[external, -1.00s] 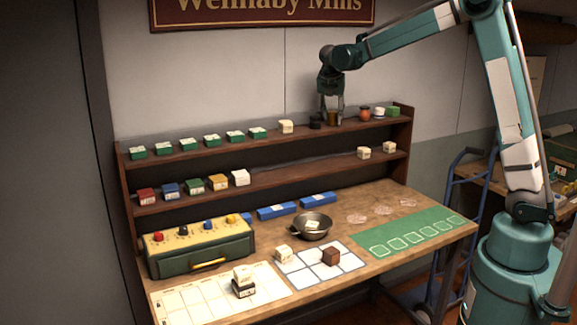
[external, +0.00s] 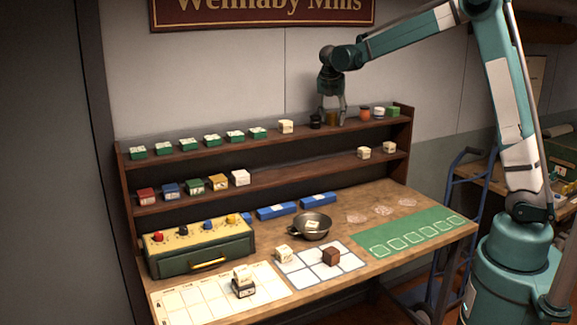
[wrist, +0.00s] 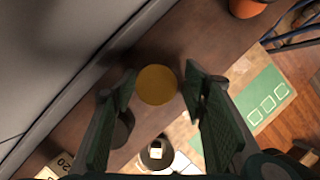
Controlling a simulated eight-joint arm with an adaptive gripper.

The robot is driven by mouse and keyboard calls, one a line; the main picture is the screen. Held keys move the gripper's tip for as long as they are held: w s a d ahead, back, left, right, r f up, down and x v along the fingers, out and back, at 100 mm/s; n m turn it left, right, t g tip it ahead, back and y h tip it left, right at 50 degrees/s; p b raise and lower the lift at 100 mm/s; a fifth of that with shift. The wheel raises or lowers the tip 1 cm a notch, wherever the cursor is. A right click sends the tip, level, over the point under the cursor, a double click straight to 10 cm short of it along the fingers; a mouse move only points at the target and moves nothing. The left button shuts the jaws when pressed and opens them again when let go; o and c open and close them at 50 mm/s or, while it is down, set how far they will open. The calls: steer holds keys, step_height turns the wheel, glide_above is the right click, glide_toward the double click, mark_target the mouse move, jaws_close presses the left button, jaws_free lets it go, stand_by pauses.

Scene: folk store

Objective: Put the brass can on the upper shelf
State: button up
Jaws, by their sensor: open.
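The brass can (wrist: 157,85) stands on the upper shelf (wrist: 205,38), seen from above as a round brass top in the wrist view. In the external view the brass can (external: 332,118) shows partly behind a finger. My gripper (external: 333,115) is open at the upper shelf.
A dark round item (external: 315,122) stands just left of the can, and a cream box (external: 286,126) further left. An orange-red pot (external: 364,113), a white jar (external: 378,112) and a green box (external: 393,111) stand to the right. The wall is close behind.

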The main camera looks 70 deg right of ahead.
steer(key=v, duration=1.2)
steer(key=shift+b, duration=0.3)
steer(key=shift+r, duration=0.1)
steer(key=shift+a, duration=0.1)
steer(key=s+a+m+t+y, duration=0.15)
steer(key=s+a+m, duration=0.3)
steer(key=a, duration=1.15)
steer(key=s+a+m+t, duration=0.35)
steer(key=s+a, duration=0.25)
steer(key=a, duration=1)
steer(key=s+a+f+m+t+y, duration=0.1)
steer(key=s+a+f+m, duration=0.4)
steer(key=s+a, duration=0.4)
steer(key=s+a+f+m+t+y, duration=0.1)
steer(key=s+a+f+m+y, duration=0.1)
steer(key=s+a+f+m, duration=0.3)
steer(key=s+a+f, duration=0.1)
steer(key=s+a, duration=0.3)
steer(key=a, duration=0.2)
steer(key=shift+f, duration=0.2)
